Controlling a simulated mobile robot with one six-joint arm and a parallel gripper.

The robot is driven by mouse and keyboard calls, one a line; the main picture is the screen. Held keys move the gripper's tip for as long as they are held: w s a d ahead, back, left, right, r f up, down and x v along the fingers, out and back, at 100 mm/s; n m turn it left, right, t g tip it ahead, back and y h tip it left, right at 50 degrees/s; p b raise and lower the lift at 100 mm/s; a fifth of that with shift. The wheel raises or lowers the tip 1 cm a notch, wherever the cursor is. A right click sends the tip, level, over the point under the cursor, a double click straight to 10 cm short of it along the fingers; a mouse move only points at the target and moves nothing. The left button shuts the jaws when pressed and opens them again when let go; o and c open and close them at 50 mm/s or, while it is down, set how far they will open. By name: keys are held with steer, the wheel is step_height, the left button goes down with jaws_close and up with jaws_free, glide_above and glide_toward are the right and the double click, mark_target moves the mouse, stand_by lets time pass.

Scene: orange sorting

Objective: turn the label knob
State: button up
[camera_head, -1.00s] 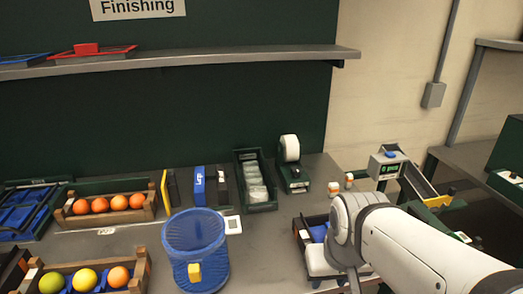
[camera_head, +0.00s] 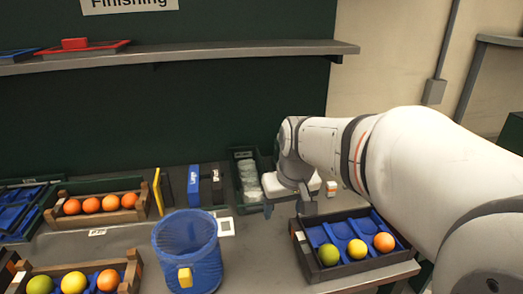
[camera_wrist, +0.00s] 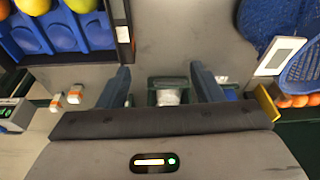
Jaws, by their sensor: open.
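In the head view my arm hides the dispenser. In the head view my gripper (camera_head: 288,204) points down over the bench, behind the fruit tray and beside the green bin.
The dark fruit tray (camera_head: 316,276) with blue cups stands in front of my gripper. A green bin (camera_head: 266,170) of clear packets is to its left. Small orange-and-white bottles (camera_head: 331,188) stand to its right.

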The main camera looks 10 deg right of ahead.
steer(key=w+d+f+n, duration=0.1)
steer(key=w+d, duration=0.4)
steer(key=w, duration=0.4)
steer(key=w+d+f+t, duration=0.1)
steer(key=w+d, duration=0.3)
steer(key=w, duration=0.4)
steer(key=w+d+f+n, duration=0.1)
steer(key=w+d, duration=0.4)
steer(key=w, duration=0.4)
steer(key=shift+y, duration=0.4)
steer(key=x, duration=0.7)
steer(key=shift+w+a+f, duration=0.1)
steer(key=shift+a+f, duration=0.05)
steer(key=shift+c, duration=0.6)
